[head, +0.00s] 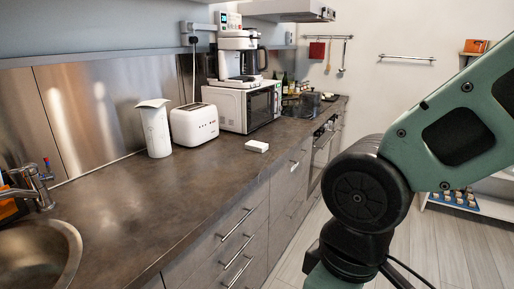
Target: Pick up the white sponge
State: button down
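A small white block, which looks like the white sponge (257,146), lies flat on the brown countertop (190,195). It sits near the counter's front edge, in front of the microwave and to the right of the toaster. Nothing touches it. My green and black arm fills the right side of the head view, over the floor in front of the drawers. The end of the arm runs out of the bottom of the picture, so my gripper is not seen.
A white toaster (194,125), a paper roll (154,130) and a microwave (243,106) with a coffee machine (238,55) on top stand along the back. A sink (40,255) and faucet (35,184) are at left. Drawer handles (236,224) stick out below. The counter's middle is clear.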

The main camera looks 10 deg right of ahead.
aim_at(252, 146)
jog(key=i+l+u, duration=0.15)
jog(key=i+l, duration=0.15)
jog(key=i+l+u, duration=0.2)
jog(key=i+l, duration=0.15)
jog(key=i, duration=0.15)
jog(key=i+l+u, duration=0.15)
jog(key=i+l, duration=0.2)
jog(key=i+l+u, duration=0.2)
jog(key=l, duration=0.25)
jog(key=i+l+u, duration=0.15)
jog(key=i+l, duration=0.25)
jog(key=i+l+u, duration=0.15)
jog(key=i+l, duration=0.15)
jog(key=l, duration=0.35)
